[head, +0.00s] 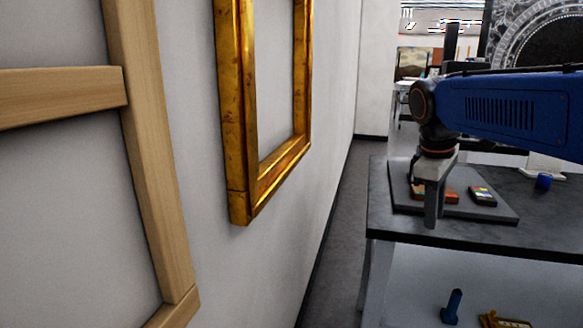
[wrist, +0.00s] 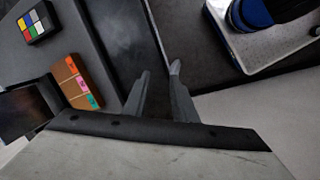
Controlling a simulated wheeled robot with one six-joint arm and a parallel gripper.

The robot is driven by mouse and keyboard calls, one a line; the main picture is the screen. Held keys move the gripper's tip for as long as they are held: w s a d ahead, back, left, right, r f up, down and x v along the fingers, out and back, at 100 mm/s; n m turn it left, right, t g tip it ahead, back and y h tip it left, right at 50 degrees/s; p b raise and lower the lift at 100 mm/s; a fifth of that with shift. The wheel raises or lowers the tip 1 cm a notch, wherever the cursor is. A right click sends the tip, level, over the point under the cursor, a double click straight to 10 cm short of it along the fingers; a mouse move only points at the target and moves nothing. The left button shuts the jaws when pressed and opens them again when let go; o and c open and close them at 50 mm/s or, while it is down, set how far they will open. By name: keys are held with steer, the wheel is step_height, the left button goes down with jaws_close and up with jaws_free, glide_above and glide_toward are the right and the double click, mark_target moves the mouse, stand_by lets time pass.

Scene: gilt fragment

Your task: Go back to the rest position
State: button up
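My gripper (head: 434,215) hangs from my blue arm in the head view, pointing down over the dark worktable (head: 385,215). It is in front of the grey tray (head: 505,210) or above its near edge; the exact height is hard to tell. In the wrist view the two fingers of my gripper (wrist: 160,72) stand apart, with nothing between them.
An orange-brown block with coloured tabs (wrist: 76,82) and a colour-patch card (wrist: 38,22) lie on the tray. A gilt frame (head: 236,110) and a wooden frame (head: 145,130) are along the left wall. Floor (head: 345,225) is clear between wall and table.

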steer(key=s+a+f+m+t+y, duration=0.2)
steer(key=s+f+m, duration=0.7)
steer(key=s+f, duration=0.7)
steer(key=s+a+t, duration=0.1)
steer(key=s, duration=0.1)
steer(key=shift+s+f+t, duration=0.3)
steer(key=shift+s, duration=0.1)
